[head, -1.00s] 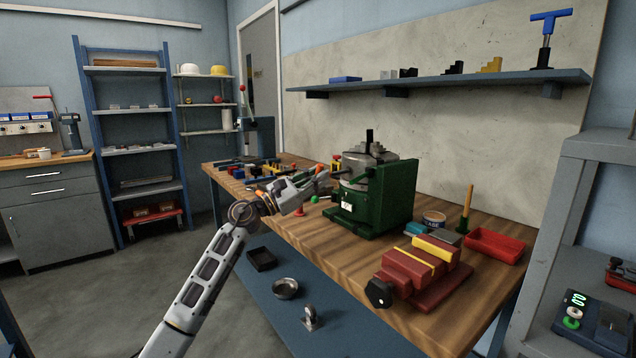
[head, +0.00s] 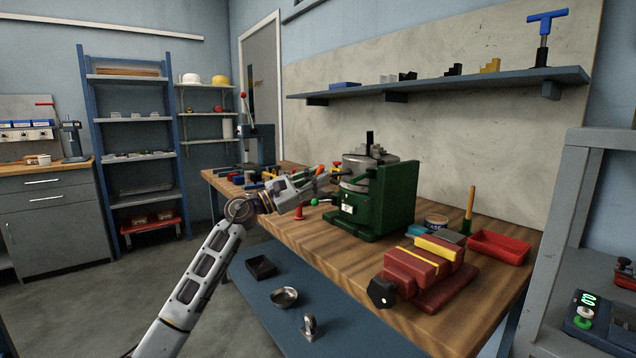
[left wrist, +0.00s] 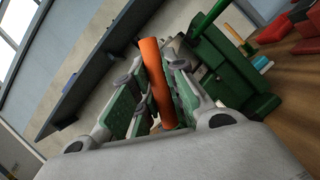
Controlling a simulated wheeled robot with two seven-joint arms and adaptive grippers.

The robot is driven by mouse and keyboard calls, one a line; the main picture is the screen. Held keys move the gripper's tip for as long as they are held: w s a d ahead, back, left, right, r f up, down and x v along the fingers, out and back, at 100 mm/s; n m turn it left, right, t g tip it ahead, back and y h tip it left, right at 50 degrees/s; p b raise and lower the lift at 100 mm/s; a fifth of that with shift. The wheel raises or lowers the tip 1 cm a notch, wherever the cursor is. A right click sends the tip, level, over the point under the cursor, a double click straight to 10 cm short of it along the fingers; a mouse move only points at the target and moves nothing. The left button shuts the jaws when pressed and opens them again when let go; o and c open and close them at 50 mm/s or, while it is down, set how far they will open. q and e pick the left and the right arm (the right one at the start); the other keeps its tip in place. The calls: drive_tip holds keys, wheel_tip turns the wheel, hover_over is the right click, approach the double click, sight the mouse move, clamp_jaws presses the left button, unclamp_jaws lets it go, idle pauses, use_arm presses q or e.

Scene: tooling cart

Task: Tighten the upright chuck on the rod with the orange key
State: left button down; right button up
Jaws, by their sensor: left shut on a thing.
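The chuck (head: 362,166) is a grey steel cylinder, upright in a dark green fixture (head: 391,200) on the wooden bench. A dark rod (head: 369,138) stands up from its top. My left gripper (head: 316,182) is just left of the chuck, pointing at its side. It is shut on the orange key (left wrist: 157,85), which sticks up between the fingers in the left wrist view; a bit of orange also shows at the fingertips in the head view. The key's working end is hidden, so I cannot tell whether it touches the chuck. My right gripper is out of view.
A red vise (head: 418,264) and a red tray (head: 499,246) stand to the right of the fixture. Several small tools crowd the bench's far left end. A blue shelf (head: 440,86) runs along the wall above. The bench front is mostly clear.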

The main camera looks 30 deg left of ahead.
use_arm(q)
drive_tip(key=shift+s+a, duration=0.1)
drive_tip(key=shift+s, duration=0.05)
idle(0.4)
drive_tip(key=shift+s+a+b, duration=0.2)
drive_tip(key=shift+s+b, duration=0.15)
drive_tip(key=shift+s, duration=0.15)
drive_tip(key=shift+s+a+b, duration=0.15)
drive_tip(key=shift+s+b, duration=0.2)
drive_tip(key=shift+s, duration=0.15)
idle(0.5)
